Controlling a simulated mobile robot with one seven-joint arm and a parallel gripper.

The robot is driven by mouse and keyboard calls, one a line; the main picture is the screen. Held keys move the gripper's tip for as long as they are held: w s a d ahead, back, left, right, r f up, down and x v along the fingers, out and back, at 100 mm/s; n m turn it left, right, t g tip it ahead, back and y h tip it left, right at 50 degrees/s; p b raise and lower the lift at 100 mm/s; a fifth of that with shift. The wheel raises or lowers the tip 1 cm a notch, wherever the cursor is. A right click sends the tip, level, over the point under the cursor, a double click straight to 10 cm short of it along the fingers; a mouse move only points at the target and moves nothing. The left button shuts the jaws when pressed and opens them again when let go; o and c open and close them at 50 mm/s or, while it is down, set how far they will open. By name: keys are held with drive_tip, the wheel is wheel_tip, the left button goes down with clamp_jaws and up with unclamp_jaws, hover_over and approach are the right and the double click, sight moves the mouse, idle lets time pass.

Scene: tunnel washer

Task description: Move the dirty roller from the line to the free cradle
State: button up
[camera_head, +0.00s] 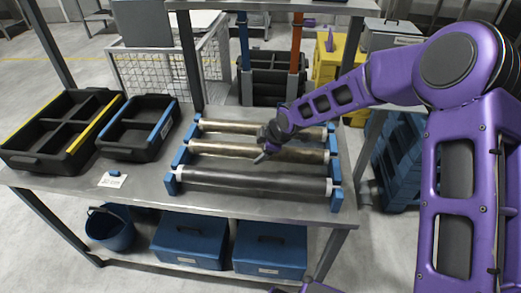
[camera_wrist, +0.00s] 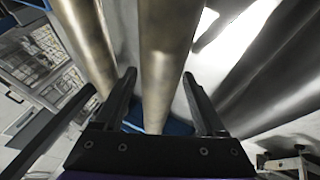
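Three rollers lie side by side across blue end supports (camera_head: 336,185) on a metal table. The back roller (camera_head: 235,127) and middle roller (camera_head: 215,148) are brownish metal with stained patches. The front roller (camera_head: 250,182) is dark grey. I cannot tell which one counts as dirty, and I see no clearly empty cradle. My gripper (camera_head: 262,155) is over the middle roller. In the wrist view my gripper (camera_wrist: 160,74) is open, and a brownish roller (camera_wrist: 166,35) shows between its fingers. I cannot tell whether the fingers are around it or above it.
Black divided trays (camera_head: 62,130) and a blue-edged bin (camera_head: 140,127) stand at the table's left. A label (camera_head: 112,180) lies before them. Blue boxes (camera_head: 190,240) and a bucket (camera_head: 110,230) are below. A wire cage (camera_head: 150,72) stands behind.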

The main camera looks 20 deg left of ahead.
drive_tip(key=o, duration=0.3)
drive_tip(key=shift+d+f, duration=0.1)
drive_tip(key=shift+f, duration=0.1)
drive_tip(key=p+v, duration=0.3)
drive_tip(key=v, duration=1.4)
drive_tip(key=shift+r+p, duration=0.3)
drive_tip(key=shift+p, duration=0.05)
